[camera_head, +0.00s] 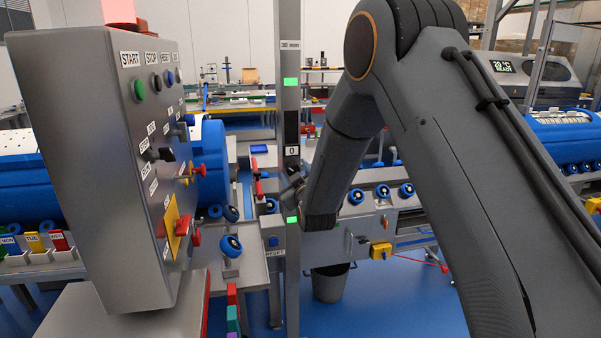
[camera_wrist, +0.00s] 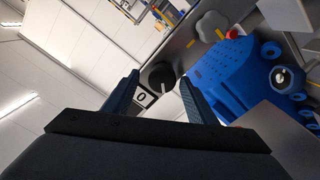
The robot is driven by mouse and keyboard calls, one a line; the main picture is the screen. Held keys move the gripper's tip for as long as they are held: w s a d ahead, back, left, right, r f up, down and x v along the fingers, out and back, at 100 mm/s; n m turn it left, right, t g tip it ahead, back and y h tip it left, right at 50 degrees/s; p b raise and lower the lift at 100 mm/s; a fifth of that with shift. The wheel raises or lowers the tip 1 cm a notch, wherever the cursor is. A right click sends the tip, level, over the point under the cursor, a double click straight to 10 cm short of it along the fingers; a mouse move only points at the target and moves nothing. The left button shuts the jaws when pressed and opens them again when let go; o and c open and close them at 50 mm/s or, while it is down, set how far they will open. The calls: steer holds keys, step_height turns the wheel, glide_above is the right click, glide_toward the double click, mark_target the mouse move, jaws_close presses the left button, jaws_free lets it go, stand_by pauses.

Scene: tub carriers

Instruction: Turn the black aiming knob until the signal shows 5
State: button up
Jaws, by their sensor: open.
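The black aiming knob (camera_wrist: 162,76) shows in the wrist view as a round dark dial with a pale pointer line. It lies between the two fingertips of my gripper (camera_wrist: 159,80), which is open. I cannot tell whether the fingers touch it. A white sign reading 0 (camera_wrist: 143,98) shows just below-left of the knob, partly behind the left finger. In the head view a sign reading 0 (camera_head: 291,151) is on the grey upright post.
A grey control box (camera_head: 105,150) with buttons and switches stands at the left. The post (camera_head: 290,55) bears green lights. In the wrist view, a grey lobed knob (camera_wrist: 212,25) and a blue tub-like body (camera_wrist: 225,75) are right of the black knob. A bin (camera_head: 329,284) stands on the floor.

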steer(key=b+v, duration=0.1)
steer(key=v, duration=0.5)
steer(key=shift+s+b, duration=0.3)
steer(key=shift+d, duration=0.1)
steer(key=s+d+f+m+g+h, duration=0.2)
steer(key=s+d+f+g, duration=0.25)
steer(key=d, duration=0.25)
steer(key=s+d+f+m+g+h, duration=0.1)
steer(key=s+d+f+m+g, duration=0.25)
steer(key=s+d, duration=0.3)
steer(key=s+d+f+m+g+h, duration=0.1)
steer(key=s+d+g, duration=0.3)
steer(key=s, duration=0.9)
steer(key=s+d+f+m+g+h, duration=0.1)
steer(key=s+d+f+m+g, duration=0.1)
steer(key=s+d, duration=0.5)
steer(key=s+m+g, duration=0.1)
steer(key=s+g, duration=0.1)
steer(key=s, duration=0.3)
steer(key=shift+s+d+f+g, duration=0.25)
steer(key=shift+s+d+g, duration=0.05)
steer(key=shift+s, duration=0.05)
